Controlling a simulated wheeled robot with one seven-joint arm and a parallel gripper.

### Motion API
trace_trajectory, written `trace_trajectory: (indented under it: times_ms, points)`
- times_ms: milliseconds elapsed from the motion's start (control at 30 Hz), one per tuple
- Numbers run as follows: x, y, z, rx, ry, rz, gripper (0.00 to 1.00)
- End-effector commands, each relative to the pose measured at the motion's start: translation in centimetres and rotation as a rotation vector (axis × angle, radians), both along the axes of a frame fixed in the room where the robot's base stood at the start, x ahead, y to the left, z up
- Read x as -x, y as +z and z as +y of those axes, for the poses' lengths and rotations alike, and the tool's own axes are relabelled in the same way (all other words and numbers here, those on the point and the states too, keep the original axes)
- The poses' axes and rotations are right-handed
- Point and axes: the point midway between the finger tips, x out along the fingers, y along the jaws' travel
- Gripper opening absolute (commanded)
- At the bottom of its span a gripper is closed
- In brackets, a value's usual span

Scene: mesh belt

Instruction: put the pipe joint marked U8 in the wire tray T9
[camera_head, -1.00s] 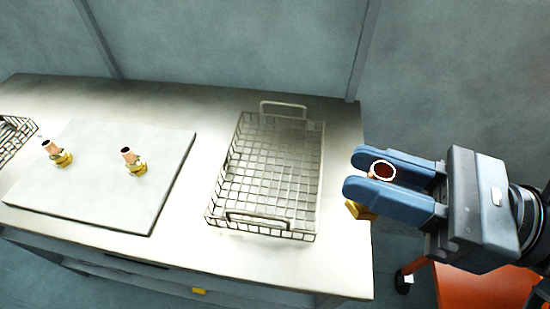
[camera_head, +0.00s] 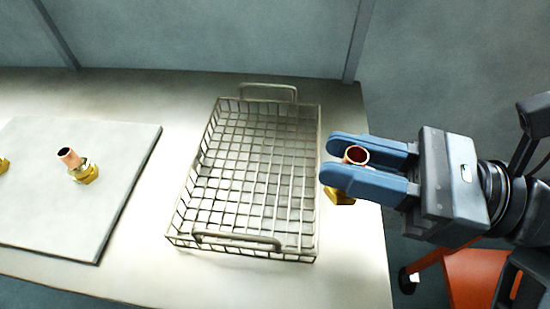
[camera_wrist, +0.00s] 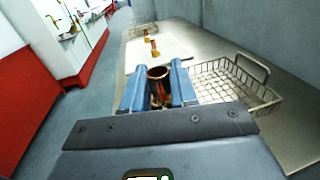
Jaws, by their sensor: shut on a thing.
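My gripper (camera_head: 345,160) is shut on a pipe joint (camera_head: 356,155) with a copper tube end on top and a brass part showing below the fingers. It is held upright just right of the wire tray (camera_head: 178,238), near the bench's right end. The held joint also shows between the fingers in the wrist view (camera_wrist: 158,73). The wire tray is empty, with a handle at each short end; in the wrist view it lies to the right of the fingers (camera_wrist: 262,108). No U8 or T9 marking is readable.
A grey board (camera_head: 120,150) on the bench left of the tray bears another copper and brass joint (camera_head: 82,170). A further brass joint (camera_head: 3,165) is cut off at the left edge. A wall stands behind the bench (camera_head: 340,285).

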Motion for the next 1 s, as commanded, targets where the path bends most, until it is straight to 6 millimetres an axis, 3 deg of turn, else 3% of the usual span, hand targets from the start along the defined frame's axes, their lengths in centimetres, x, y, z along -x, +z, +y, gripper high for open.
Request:
trace_trajectory:
  times_ms: [300, 500, 667, 900, 1000]
  points:
    - [-5.7, -4.0, 3.4, 0.0, 0.002, 0.001, 0.0]
    - [-8.2, -5.7, 4.9, 0.0, 0.002, -0.001, 0.0]
    - [-8.9, -6.4, 5.2, 0.0, 0.0, 0.0, 0.0]
    - [-8.9, -9.6, 5.2, 0.001, -0.001, 0.001, 0.0]
    - [-8.9, -10.1, 5.2, 0.0, 0.0, 0.0, 0.0]
